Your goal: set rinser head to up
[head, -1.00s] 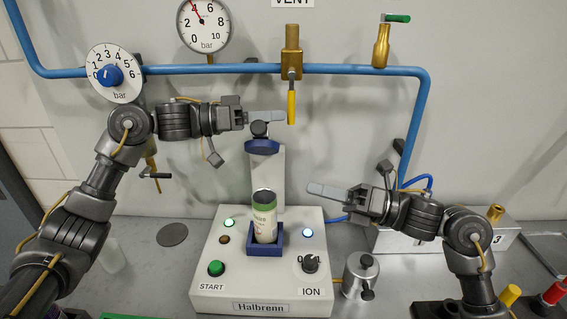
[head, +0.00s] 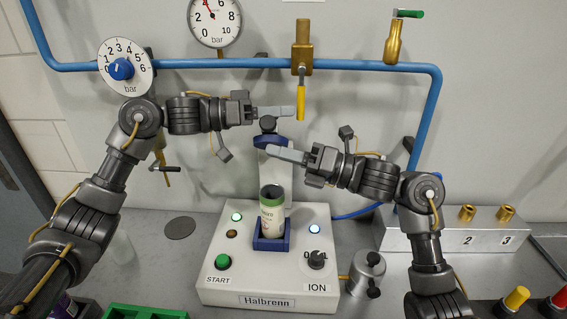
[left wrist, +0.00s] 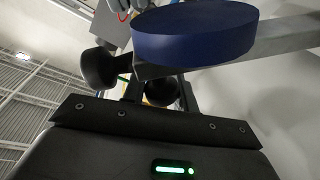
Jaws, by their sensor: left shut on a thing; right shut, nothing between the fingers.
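The rinser head (head: 270,141) is a blue round piece at the top of a pale column behind the can, with a dark knob (head: 268,125) above it. In the left wrist view, a large blue disc (left wrist: 195,38) and dark round knobs (left wrist: 98,68) show close up. My left gripper (head: 285,111) is shut on the dark knob, its fingers partly covering it. My right gripper (head: 275,153) is shut and empty, its fingertips just below the blue head in the picture. Whether they touch it I cannot tell.
A green-and-white can (head: 271,212) stands in a blue holder (head: 272,243) on the white Halbrenn unit (head: 225,278). A small metal pot (head: 367,272) stands right of the unit.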

